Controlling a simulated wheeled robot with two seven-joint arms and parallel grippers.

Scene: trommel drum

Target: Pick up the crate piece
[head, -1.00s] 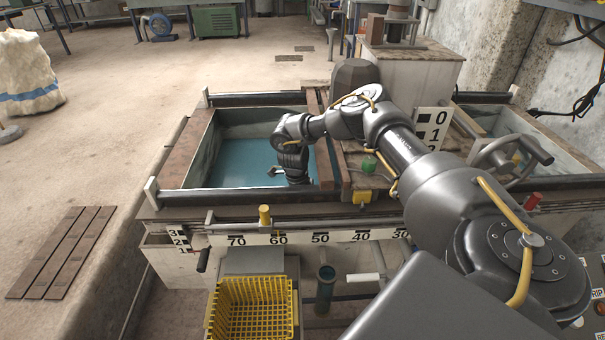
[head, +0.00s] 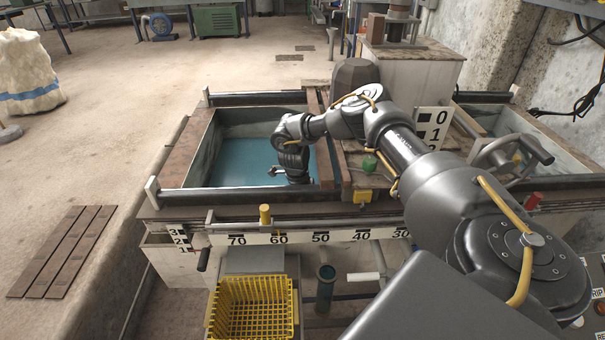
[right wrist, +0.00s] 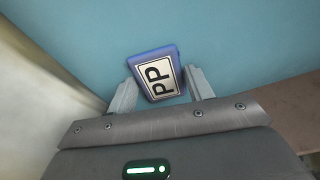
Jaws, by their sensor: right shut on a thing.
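The crate piece (right wrist: 143,66) is a small blue block with a white label reading "PP" in the right wrist view. My right gripper (right wrist: 161,86) is shut on it, with one pale finger against each side. Blue surface shows behind the piece; I cannot tell how far apart they are. In the head view, my right arm reaches over the tank and its wrist points down inside the blue-floored basin. The fingertips and the piece are hidden there. My left gripper is not in view.
The basin's rim (head: 196,150) and dark front rail (head: 235,196) surround the right wrist. Wooden planks (head: 322,140) cross just right of it. A yellow basket (head: 252,281) stands in front of the tank, below a numbered scale strip (head: 340,236). Open floor lies left.

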